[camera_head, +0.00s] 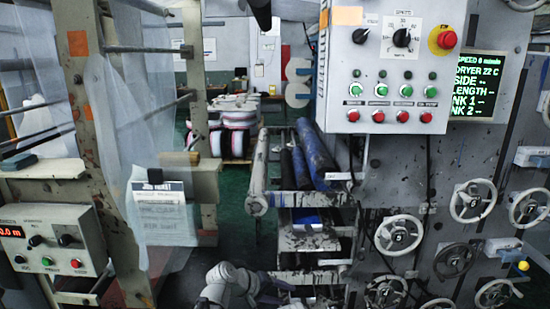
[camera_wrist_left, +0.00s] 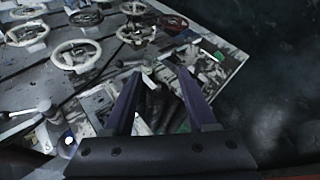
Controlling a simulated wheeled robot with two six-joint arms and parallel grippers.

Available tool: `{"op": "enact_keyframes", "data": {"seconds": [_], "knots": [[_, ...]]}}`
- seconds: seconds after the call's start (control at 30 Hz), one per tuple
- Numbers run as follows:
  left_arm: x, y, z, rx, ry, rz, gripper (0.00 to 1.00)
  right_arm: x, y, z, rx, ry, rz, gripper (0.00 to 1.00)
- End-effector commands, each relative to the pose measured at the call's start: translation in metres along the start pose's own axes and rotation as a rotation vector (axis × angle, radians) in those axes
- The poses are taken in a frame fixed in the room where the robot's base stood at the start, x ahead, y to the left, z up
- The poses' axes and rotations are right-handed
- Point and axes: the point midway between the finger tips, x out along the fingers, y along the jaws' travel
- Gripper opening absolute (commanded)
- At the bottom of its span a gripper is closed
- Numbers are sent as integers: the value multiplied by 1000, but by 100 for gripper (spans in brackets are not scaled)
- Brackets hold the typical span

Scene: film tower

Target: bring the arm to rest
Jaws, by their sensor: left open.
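My left arm shows at the bottom middle of the head view, with pale rounded links. Its gripper (camera_head: 272,294) is low there, dark and partly cut off by the frame edge. In the left wrist view my left gripper (camera_wrist_left: 156,72) has its two dark fingers spread apart. I see nothing held between them. Behind the fingers are machine parts and dark cylinders. My right gripper is not in view.
A control box (camera_head: 392,70) with knobs, buttons and a red stop button hangs above. Several handwheels (camera_head: 399,235) stick out at the right. Rollers (camera_head: 312,150) lie behind my arm. A job ticket (camera_head: 160,212) hangs at left, near a small control box (camera_head: 50,242).

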Motion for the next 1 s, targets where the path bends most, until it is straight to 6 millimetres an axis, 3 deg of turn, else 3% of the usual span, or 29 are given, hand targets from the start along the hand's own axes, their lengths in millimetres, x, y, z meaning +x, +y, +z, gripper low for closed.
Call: {"op": "enact_keyframes", "data": {"seconds": [0.03,0.2,0.33,0.5,0.6,1.0], "knots": [[-5,-4,24,66,-37,-69,57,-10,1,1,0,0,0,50],[-29,-46,97,339,-193,-391,57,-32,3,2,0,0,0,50],[-63,-78,132,513,-303,-631,57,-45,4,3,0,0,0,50],[-99,-101,150,636,-387,-834,57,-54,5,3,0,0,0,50],[-110,-106,154,664,-408,-890,57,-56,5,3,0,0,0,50],[-113,-109,154,674,-416,-912,57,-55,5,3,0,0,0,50]]}}
